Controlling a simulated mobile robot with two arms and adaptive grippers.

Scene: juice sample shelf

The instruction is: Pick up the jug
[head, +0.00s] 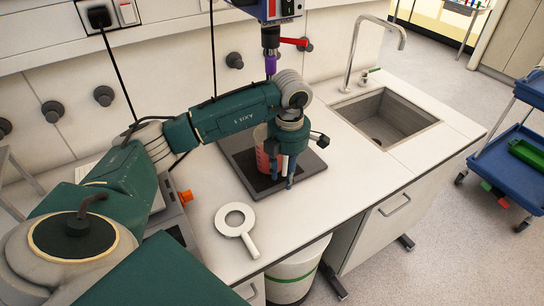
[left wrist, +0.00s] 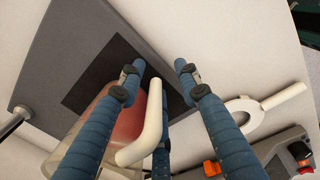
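The jug is a clear vessel with red contents, standing on the dark grey stand plate on the counter; it shows in the head view (head: 261,158) and the left wrist view (left wrist: 112,122). Its white handle (left wrist: 151,125) sticks up between my fingers in the left wrist view. My left gripper (head: 282,178) points down beside the jug, on its right side in the head view, and hides part of it. In the left wrist view its blue fingers (left wrist: 159,68) are spread, with a gap to the right of the handle. My right gripper is out of view.
The stand plate (head: 312,163) lies under a hanging mixer (head: 270,45). A white ring-shaped tool with a handle (head: 235,220) lies in front. A grey device with an orange knob (head: 186,197) sits left. A sink (head: 385,118) is right; the counter between is clear.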

